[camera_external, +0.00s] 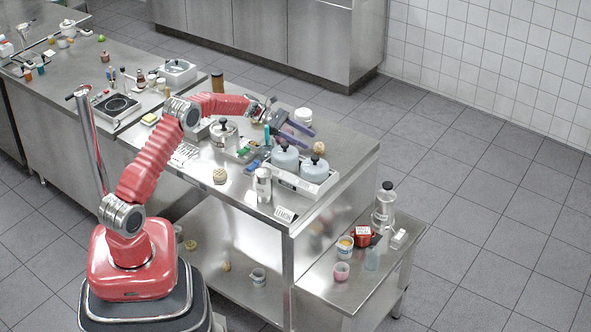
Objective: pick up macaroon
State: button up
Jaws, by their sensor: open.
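A small round beige item (319,149), which looks like a macaroon, sits on the steel table toward its far right side. A second round, pale, textured item (220,176) lies near the table's front edge; I cannot tell for sure which of the two is the macaroon. My gripper (311,141) reaches over the table from the left, its two purple fingers apart and empty. The fingertips appear close beside the first beige item. I cannot tell the height between them.
A lidded steel pot (224,133), a clear jar (262,186) and a small sign (285,214) also stand on the table. The right back corner looks clear.

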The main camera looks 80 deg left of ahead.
aim_at(315, 142)
jog(key=shift+x, duration=2.35)
jog(key=shift+r, duration=0.15)
jog(key=shift+c, duration=0.5)
jog(key=c, duration=1)
jog(key=shift+c, duration=0.2)
notch_tip(315, 142, up, 10)
jog(key=shift+d, duration=0.1)
